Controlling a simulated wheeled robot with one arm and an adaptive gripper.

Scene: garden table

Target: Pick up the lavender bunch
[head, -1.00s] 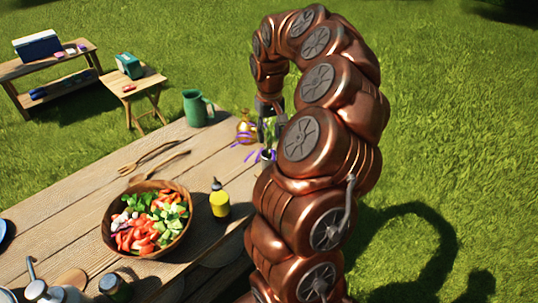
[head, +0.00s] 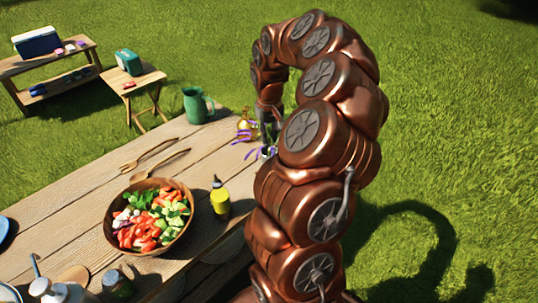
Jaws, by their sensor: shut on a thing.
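The lavender bunch (head: 246,137) shows as purple flower tips and green stems at the far right corner of the wooden table. My gripper (head: 268,132) points down there and is shut on the lavender bunch. My arm hides part of the bunch and most of the fingers. I cannot tell whether the stems are clear of the pot or vase around them.
A salad bowl (head: 108,222), wooden servers (head: 160,163) and a yellow bottle (head: 220,200) are on the table (head: 70,195). Open grass lies to the right.

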